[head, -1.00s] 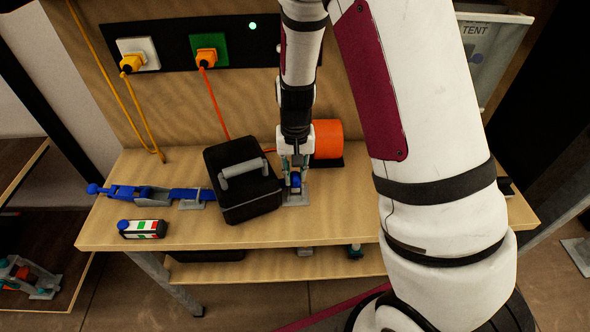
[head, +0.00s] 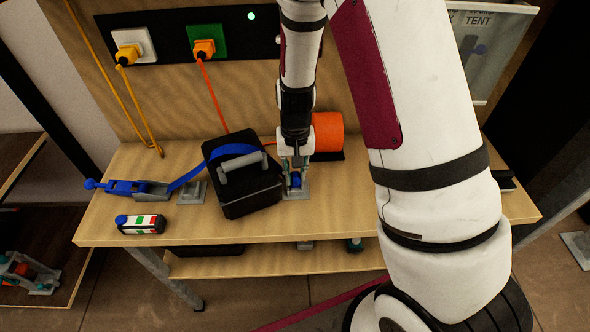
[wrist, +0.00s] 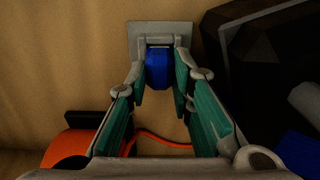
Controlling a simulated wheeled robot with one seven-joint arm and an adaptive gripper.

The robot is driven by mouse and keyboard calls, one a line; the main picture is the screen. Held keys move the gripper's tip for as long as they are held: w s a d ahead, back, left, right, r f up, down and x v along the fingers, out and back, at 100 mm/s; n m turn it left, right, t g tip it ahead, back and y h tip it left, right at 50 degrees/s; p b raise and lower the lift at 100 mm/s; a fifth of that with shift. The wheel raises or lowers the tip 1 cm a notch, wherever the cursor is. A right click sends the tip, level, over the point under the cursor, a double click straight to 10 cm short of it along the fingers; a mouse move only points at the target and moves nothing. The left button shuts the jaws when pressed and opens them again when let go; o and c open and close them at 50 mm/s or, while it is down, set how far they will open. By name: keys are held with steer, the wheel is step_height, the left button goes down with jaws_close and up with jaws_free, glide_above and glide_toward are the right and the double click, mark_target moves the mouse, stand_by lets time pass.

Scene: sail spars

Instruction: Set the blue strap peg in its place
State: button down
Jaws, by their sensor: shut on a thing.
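The blue strap peg (head: 296,180) is between the fingertips of my gripper (head: 295,173). In the wrist view my gripper (wrist: 160,75) is shut on the blue peg (wrist: 158,70). The peg is at a grey bracket (head: 301,193) on the bench, right of the black case. The bracket's plate (wrist: 137,36) shows behind the peg, and I cannot see how deep the peg sits. The blue strap (head: 188,177) runs from the ratchet (head: 125,187) at the left and arcs over the black case (head: 242,196). Its far end is hidden behind the case.
An orange cable reel (head: 328,132) stands just behind my gripper; its orange cable runs to a green socket (head: 208,41). A second grey bracket (head: 191,193) is bare left of the case. A small label-striped device (head: 140,224) lies at the front left.

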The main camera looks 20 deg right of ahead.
steer(key=c, duration=1.3)
jaws_free()
step_height(320, 180, up, 12)
steer(key=shift+r, duration=0.1)
steer(key=s+r+n+t, duration=0.2)
steer(key=s+r, duration=0.4)
steer(key=r, duration=0.6)
steer(key=s+r+t, duration=0.1)
steer(key=s+r, duration=0.1)
steer(key=s, duration=0.2)
steer(key=s+r+n+t+b, duration=0.1)
steer(key=s+r, duration=0.1)
steer(key=s, duration=0.2)
steer(key=s+r+t, duration=0.1)
steer(key=s+r, duration=0.1)
steer(key=s, duration=0.2)
steer(key=shift+s+r+n+t+b, duration=0.1)
steer(key=shift+r+n+t+b, duration=0.15)
steer(key=shift+n+t+b, duration=0.1)
